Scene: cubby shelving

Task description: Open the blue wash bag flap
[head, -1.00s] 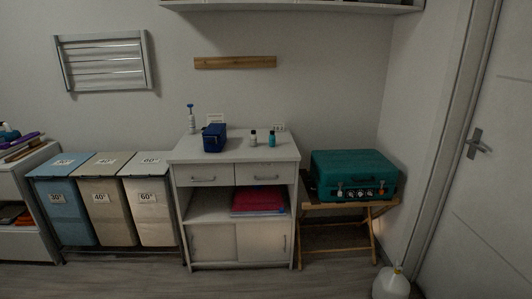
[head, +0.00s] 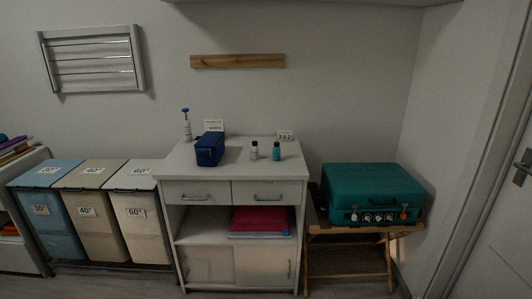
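The blue wash bag (head: 210,150) stands on top of the white cabinet (head: 180,163), towards its left side. It is small and dark blue, and its flap looks closed, though it is too small to be certain. Neither of my grippers shows in the head view.
A pump bottle (head: 187,128) and a small sign (head: 213,126) stand behind the bag. Two small bottles, one white (head: 254,150) and one teal (head: 276,151), stand to its right. Laundry bins (head: 96,210) flank the cabinet on the left, a teal case (head: 372,193) on a wooden stand on the right.

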